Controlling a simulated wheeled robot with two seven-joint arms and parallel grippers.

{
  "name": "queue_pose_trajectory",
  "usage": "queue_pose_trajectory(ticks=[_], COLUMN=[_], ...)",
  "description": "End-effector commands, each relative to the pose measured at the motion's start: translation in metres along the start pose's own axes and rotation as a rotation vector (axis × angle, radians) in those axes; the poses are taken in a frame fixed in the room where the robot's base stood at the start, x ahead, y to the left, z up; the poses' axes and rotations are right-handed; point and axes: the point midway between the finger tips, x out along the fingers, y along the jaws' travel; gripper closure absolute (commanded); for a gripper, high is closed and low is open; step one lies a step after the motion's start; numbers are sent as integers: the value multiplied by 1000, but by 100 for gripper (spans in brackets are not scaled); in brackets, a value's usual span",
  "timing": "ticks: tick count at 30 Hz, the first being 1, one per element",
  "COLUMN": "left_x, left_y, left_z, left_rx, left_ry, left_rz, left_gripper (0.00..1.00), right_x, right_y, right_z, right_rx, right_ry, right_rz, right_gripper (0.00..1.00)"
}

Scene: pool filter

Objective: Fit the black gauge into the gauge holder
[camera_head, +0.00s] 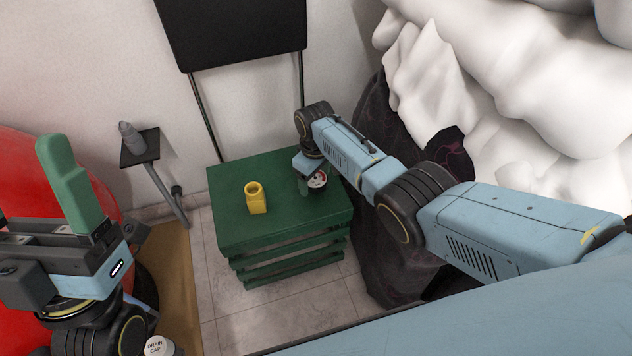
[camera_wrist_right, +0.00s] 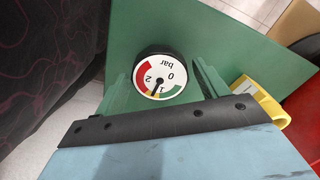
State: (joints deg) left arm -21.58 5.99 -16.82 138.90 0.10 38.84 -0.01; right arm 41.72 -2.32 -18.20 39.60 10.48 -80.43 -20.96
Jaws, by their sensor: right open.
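The black gauge (camera_wrist_right: 167,77) has a white dial with red and green bands, and sits on the green crate (camera_head: 235,225). In the head view the gauge (camera_head: 318,180) is at the crate's right side, partly hidden by my right gripper (camera_head: 309,184). In the right wrist view my right gripper (camera_wrist_right: 162,84) is open, with one green finger on each side of the gauge and the dial facing the camera. My left gripper (camera_head: 72,185) points up at the left.
A red rounded tank (camera_head: 25,175) is at the left. A dark patterned cloth (camera_head: 375,220) hangs close to the crate's right side. The crate top around the yellow piece is clear.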

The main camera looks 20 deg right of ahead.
Motion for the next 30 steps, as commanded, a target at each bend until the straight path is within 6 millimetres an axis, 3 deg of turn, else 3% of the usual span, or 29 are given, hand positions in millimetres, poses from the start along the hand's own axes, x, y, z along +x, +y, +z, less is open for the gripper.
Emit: queue_pose_trajectory(ticks=[4,13,30], left_x=[0,0,16], left_y=[0,0,0], left_z=[0,0,-7], left_rx=[0,0,0], left_ry=[-1,-1,-2], left_rz=[0,0,-1], left_gripper=[24,24,24], right_x=[0,0,-16], right_y=[0,0,0], right_z=[0,0,0], right_rx=[0,0,0], right_ry=[0,0,0], right_rz=[0,0,0], right_gripper=[29,68,69])
